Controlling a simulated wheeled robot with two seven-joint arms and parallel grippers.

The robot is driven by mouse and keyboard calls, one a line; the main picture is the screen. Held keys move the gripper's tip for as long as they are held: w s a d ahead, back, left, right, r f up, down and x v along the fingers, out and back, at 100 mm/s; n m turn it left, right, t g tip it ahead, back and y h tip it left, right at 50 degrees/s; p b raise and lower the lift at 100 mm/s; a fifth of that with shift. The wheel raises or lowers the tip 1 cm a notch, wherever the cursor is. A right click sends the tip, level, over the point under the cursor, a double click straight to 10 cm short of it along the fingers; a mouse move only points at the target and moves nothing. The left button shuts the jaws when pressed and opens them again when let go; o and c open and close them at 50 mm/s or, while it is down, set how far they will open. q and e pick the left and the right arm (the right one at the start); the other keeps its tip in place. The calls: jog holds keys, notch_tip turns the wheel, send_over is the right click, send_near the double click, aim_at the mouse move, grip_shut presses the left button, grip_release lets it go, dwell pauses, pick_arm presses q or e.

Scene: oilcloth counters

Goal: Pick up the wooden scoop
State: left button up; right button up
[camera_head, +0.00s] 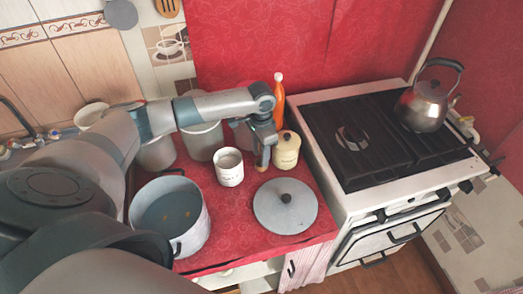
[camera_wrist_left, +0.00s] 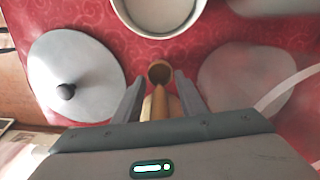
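The wooden scoop (camera_wrist_left: 160,74) shows in the left wrist view between the fingers of my left gripper (camera_wrist_left: 160,88), with its hollow brown end toward the fingertips. Gaps show on both sides of the scoop near the fingertips, so the gripper looks open around it. In the head view my left gripper (camera_head: 265,143) points down between the white mug and the cream canister, and the scoop (camera_head: 262,166) shows just below it. Much of the scoop is hidden by the gripper. My right gripper is not in view.
A white mug (camera_head: 229,168) stands left of the gripper and a cream canister (camera_head: 286,152) close on its right. A grey pot lid (camera_head: 285,207) lies nearer me. A large pot (camera_head: 186,245), an orange bottle (camera_head: 278,100) and a stove with a kettle (camera_head: 424,108) are around.

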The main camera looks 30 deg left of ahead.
pick_arm(q)
jog(key=shift+c, duration=0.2)
grip_shut()
jog(key=shift+r, duration=0.1)
notch_tip(320, 180, up, 10)
jog(key=shift+f+b, duration=0.1)
jog(key=shift+b, duration=1.15)
